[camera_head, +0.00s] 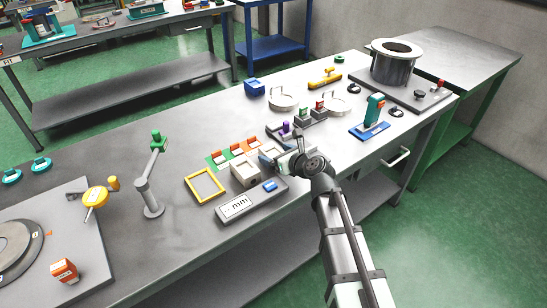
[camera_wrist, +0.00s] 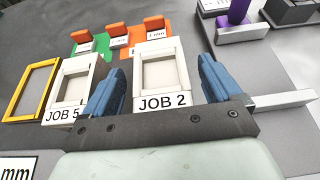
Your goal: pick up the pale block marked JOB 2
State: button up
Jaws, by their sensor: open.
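A similar pale block marked JOB 5 (camera_wrist: 70,88) stands just left, partly behind the left finger. In the head view, my gripper (camera_head: 274,159) is low over the bench beside a pale block (camera_head: 244,173), and it hides much of what lies under it.
A yellow frame (camera_wrist: 33,90) lies left of JOB 5. Several orange-topped pieces (camera_head: 237,151) sit behind the blocks. A purple-topped fixture (camera_head: 285,129) stands close behind.

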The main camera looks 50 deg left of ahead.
jog(key=shift+x, duration=1.1)
jog(key=shift+r, duration=0.1)
jog(key=c, duration=1.4)
